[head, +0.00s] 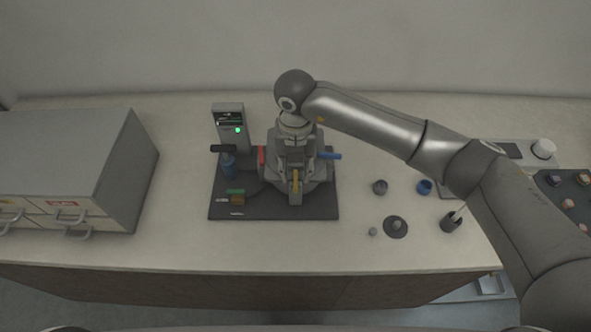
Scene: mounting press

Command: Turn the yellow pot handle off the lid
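The yellow pot handle (296,181) points toward the front of the mounting press (323,171). My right gripper (295,164) hangs straight down over the press, at the inner end of the yellow handle. Its fingers are small and dark against the press, so I cannot tell whether they are open or shut, or whether they touch the handle. The lid under the gripper is mostly hidden by the gripper and wrist. My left gripper is out of view.
A red handle (262,156) and a blue handle (330,156) stick out beside the gripper. A control box (229,113) with a green light stands at the back left of the dark base mat (270,211). A drawer cabinet (85,150) stands left; small round parts lie right.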

